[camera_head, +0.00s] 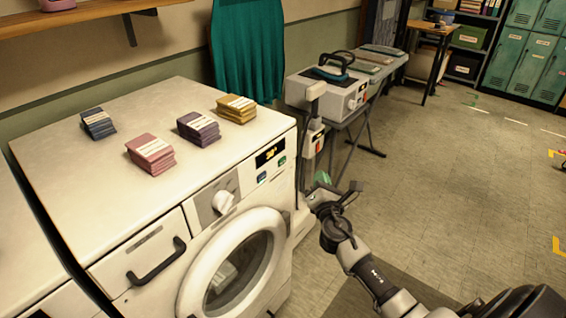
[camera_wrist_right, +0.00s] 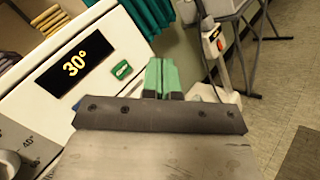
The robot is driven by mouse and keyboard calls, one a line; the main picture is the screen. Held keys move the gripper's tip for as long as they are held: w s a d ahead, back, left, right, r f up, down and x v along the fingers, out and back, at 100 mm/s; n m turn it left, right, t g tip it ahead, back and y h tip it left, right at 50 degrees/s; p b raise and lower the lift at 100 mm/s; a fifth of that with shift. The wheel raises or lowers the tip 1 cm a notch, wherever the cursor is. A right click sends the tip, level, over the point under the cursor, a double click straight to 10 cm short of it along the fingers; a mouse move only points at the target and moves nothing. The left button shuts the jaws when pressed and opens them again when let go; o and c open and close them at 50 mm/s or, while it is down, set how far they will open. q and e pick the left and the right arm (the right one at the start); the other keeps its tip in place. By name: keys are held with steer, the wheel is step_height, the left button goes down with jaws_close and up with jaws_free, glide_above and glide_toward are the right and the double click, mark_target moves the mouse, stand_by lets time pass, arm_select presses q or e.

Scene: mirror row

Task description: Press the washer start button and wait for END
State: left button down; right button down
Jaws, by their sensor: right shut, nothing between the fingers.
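The white washer (camera_head: 130,180) stands at the left with its round door (camera_head: 240,265) closed. A green button (camera_head: 282,161) sits beside the display and also shows in the right wrist view (camera_wrist_right: 122,70). A blue button (camera_head: 262,176) is below the display. My right gripper (camera_head: 322,179) is shut and empty, to the right of the washer's front panel. Its green fingertips (camera_wrist_right: 162,75) appear just right of the green button, with no contact visible. My left gripper is out of view.
Several folded cloth stacks, one of them pink (camera_head: 150,153), lie on the washer top. An ironing station with an iron (camera_head: 332,68) stands behind my right gripper, with a white post (camera_head: 315,110) near it.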

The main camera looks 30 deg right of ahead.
mark_target(282, 162)
steer(key=shift+w+a, duration=0.1)
steer(key=w+a+b, duration=0.2)
steer(key=w+a, duration=0.1)
steer(key=w, duration=0.5)
steer(key=shift+a, duration=0.15)
stand_by(1.4)
stand_by(0.5)
steer(key=shift+w+a, duration=0.15)
steer(key=shift+w, duration=0.25)
steer(key=shift+w+a+b, duration=0.15)
steer(key=shift+w+b, duration=0.15)
stand_by(0.6)
stand_by(0.3)
steer(key=shift+s+d, duration=0.3)
steer(key=shift+s, duration=0.45)
